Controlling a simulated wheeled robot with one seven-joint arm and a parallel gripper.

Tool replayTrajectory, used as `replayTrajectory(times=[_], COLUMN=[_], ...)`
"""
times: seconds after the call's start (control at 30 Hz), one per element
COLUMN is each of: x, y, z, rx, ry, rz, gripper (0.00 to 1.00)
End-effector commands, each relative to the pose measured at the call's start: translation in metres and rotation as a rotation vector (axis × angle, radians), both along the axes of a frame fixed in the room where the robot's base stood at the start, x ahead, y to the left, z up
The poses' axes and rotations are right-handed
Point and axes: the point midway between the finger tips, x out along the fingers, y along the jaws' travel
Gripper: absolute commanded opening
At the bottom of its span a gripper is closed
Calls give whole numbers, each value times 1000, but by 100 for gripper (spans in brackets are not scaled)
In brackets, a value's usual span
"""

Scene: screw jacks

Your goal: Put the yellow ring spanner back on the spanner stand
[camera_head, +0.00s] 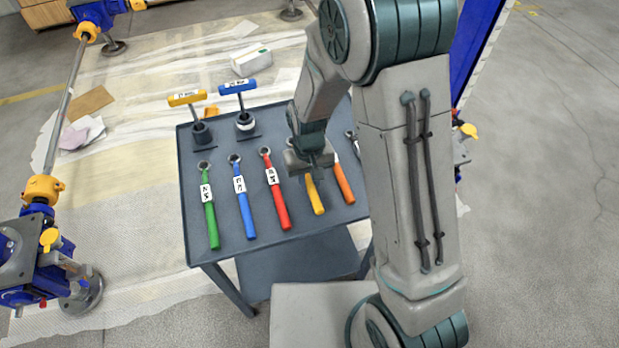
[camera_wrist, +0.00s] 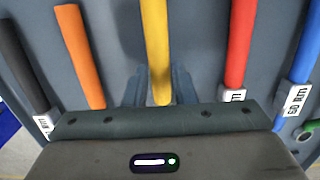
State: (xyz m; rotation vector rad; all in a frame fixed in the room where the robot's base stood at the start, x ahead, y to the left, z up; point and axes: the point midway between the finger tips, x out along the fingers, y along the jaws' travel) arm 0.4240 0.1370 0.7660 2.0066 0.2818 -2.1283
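The yellow ring spanner (camera_head: 314,195) lies on the grey cart top (camera_head: 225,145), between a red and an orange spanner. My gripper (camera_head: 318,170) is over its upper part and hides its ring end in the head view. In the wrist view the yellow handle (camera_wrist: 156,40) runs between my two fingers (camera_wrist: 160,88). The fingers stand apart, with a gap on each side of the handle. Whether they are level with the handle or above it is hard to tell. I cannot make out a separate spanner stand.
Green (camera_head: 210,215), blue (camera_head: 242,205), red (camera_head: 276,195) and orange (camera_head: 342,182) spanners lie alongside. A black handle (camera_wrist: 20,60) shows in the wrist view. Yellow (camera_head: 187,98) and blue (camera_head: 238,87) T-handle tools stand at the back. A blue screw jack (camera_head: 30,255) is at left.

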Motion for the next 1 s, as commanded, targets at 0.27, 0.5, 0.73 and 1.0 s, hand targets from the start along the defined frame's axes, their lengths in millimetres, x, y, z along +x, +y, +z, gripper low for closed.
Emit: replayTrajectory(times=[0.27,0.5,0.73,1.0], x=[0,2,5,7], y=[0,1,1,2], z=[0,14,62,110], rx=[0,2,2,2], ry=[0,-5,-7,-4], rz=[0,0,1,1], gripper=[43,43,43,43])
